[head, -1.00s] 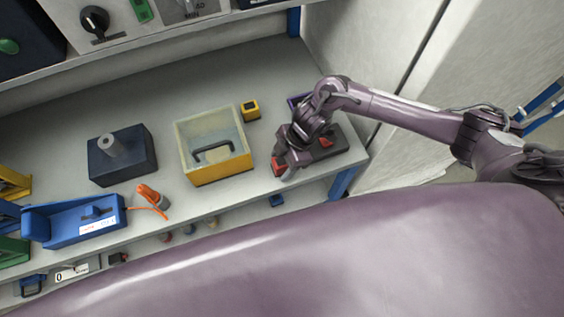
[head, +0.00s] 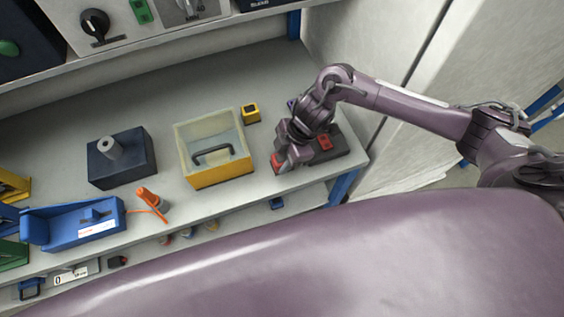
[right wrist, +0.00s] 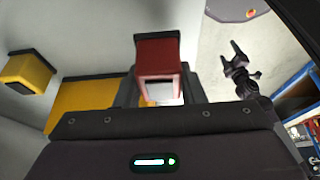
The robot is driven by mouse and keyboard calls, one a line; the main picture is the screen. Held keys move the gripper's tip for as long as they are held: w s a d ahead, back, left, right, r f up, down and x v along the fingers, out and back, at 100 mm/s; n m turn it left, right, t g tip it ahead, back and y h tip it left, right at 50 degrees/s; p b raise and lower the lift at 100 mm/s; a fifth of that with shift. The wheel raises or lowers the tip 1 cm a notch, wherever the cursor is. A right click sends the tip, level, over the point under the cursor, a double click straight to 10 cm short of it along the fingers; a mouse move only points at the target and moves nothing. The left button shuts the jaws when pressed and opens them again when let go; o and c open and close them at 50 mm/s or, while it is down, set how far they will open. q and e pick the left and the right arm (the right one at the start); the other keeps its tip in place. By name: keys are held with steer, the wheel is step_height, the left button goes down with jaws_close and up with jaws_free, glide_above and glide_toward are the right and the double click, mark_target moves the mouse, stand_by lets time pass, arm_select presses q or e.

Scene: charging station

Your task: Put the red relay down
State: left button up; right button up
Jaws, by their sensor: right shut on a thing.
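The red relay (head: 277,163) is in my right gripper (head: 285,161), near the front edge of the grey counter, just right of the yellow-fronted bin. In the right wrist view the red relay (right wrist: 158,65) shows between the gripper's dark fingers. Whether its underside touches the counter is hard to tell. My left gripper (right wrist: 236,57) shows in the right wrist view, away from the counter, with its fingers apart and empty.
A dark base with a red part (head: 325,143) lies right of my right gripper. A navy block (head: 120,160) and an orange tool (head: 149,197) are further left.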

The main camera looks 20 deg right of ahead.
mark_target(282, 158)
step_height(282, 158, up, 16)
steer(key=w+d+r+m+t+h+b, duration=0.3)
steer(key=w+d+m, duration=0.3)
steer(key=m, duration=1.2)
steer(key=shift+w+d+r+t+h+b, duration=0.15)
steer(key=shift+w+d+t+h+b, duration=0.15)
steer(key=shift+d+t+h, duration=0.55)
steer(key=shift+s+a, duration=0.1)
steer(key=shift+a, duration=0.05)
